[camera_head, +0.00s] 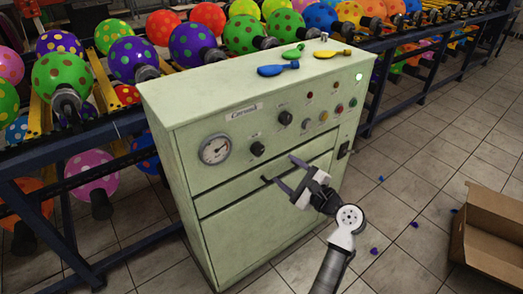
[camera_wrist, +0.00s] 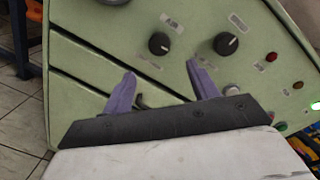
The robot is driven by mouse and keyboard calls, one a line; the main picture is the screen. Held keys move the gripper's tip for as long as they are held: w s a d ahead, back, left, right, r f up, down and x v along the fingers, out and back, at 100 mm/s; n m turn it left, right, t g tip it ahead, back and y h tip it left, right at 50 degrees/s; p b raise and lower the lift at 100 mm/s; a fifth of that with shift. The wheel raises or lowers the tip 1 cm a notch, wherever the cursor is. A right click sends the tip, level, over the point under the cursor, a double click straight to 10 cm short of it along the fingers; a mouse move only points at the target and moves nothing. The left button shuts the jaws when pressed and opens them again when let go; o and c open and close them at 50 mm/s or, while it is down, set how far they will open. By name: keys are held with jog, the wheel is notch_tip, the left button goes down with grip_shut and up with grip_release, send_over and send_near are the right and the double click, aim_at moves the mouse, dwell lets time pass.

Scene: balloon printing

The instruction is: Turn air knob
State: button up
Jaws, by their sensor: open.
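A pale green control cabinet (camera_head: 185,115) stands in the middle of the head view. Its front panel carries two black round knobs: a left knob (camera_head: 257,149) near the gauge, and a right knob (camera_head: 285,118) higher up. In the wrist view the left knob (camera_wrist: 159,43) lies ahead of the space between the fingers, and the right knob (camera_wrist: 226,43) lies ahead and to the right. My gripper (camera_head: 281,171) is open and empty, below the knobs and touching neither.
A pressure gauge (camera_head: 215,149) sits left of the knobs. Coloured buttons (camera_head: 338,110) are on the right. A dark drawer handle (camera_head: 267,180) is close to my fingers. Deflated balloons (camera_head: 278,69) lie on top. A cardboard box (camera_head: 490,235) stands on the floor at right.

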aim_at(260, 151)
jog(key=p+x, duration=0.2)
jog(key=x, duration=0.8)
jog(key=shift+w+a, duration=0.25)
jog(key=shift+a, duration=0.05)
jog(key=c, duration=1)
